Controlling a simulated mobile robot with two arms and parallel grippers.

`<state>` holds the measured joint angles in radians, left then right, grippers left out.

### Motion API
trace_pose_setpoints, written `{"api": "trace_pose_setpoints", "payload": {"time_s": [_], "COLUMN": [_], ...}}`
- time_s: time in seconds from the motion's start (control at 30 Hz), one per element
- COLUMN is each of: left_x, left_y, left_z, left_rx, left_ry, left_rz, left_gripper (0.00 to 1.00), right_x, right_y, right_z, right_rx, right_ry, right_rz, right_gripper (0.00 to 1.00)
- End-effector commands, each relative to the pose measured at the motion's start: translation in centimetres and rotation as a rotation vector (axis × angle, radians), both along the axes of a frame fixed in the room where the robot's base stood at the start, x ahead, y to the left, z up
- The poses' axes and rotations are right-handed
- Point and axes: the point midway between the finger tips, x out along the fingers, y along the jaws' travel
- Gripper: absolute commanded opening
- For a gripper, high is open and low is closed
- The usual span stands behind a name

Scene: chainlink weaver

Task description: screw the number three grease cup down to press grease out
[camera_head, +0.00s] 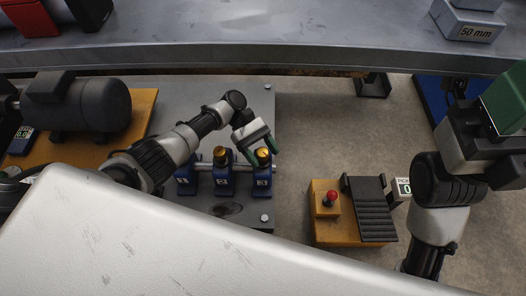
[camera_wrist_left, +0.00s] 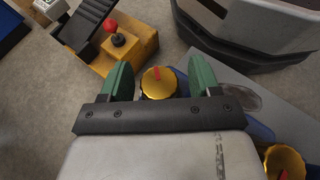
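Several blue bearing blocks stand in a row on a grey plate, with a shaft through them. The number three block (camera_head: 262,182) is the rightmost one, with a brass grease cup (camera_head: 264,154) on top. My left gripper (camera_head: 262,156) is over this cup, fingers pointing down. In the left wrist view, the cup (camera_wrist_left: 158,83), with a red mark on its top, sits between the two green fingers, with gaps visible beside it. The number two grease cup (camera_head: 222,153) is just left; a cup also shows at the lower right of the wrist view (camera_wrist_left: 284,162). My right gripper (camera_head: 508,100) is at the right edge, fingertips unclear.
A dark motor (camera_head: 78,104) stands on an orange base at the left. An orange box with a red-knobbed lever (camera_head: 331,197) and a black ribbed ramp (camera_head: 370,208) stand right of the plate. A grey bench (camera_head: 270,50) crosses the back. Floor between is clear.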

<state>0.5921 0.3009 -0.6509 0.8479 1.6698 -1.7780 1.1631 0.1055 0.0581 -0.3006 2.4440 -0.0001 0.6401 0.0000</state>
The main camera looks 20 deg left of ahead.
Motion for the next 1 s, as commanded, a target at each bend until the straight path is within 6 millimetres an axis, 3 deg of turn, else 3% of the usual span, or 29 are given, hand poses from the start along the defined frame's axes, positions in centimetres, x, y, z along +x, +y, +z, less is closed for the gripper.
{"api": "trace_pose_setpoints", "payload": {"time_s": [0.37, 0.8, 1.0], "left_x": [0.5, 4.8, 5.8], "left_y": [0.5, 6.5, 7.9], "left_z": [0.4, 3.3, 4.0], "left_rx": [0.000, 0.001, 0.000], "left_ry": [-0.003, -0.002, -0.001], "left_rz": [0.002, 0.004, 0.002], "left_gripper": [0.63, 0.63, 0.63], "right_x": [0.0, 0.2, 0.1], "right_y": [0.0, -0.1, 0.0], "right_z": [0.2, -0.8, -0.2], "right_rx": [0.001, 0.005, 0.000], "right_ry": [-0.001, 0.029, 0.002], "right_rz": [0.000, 0.000, -0.001], "right_gripper": [0.43, 0.43, 0.43]}}
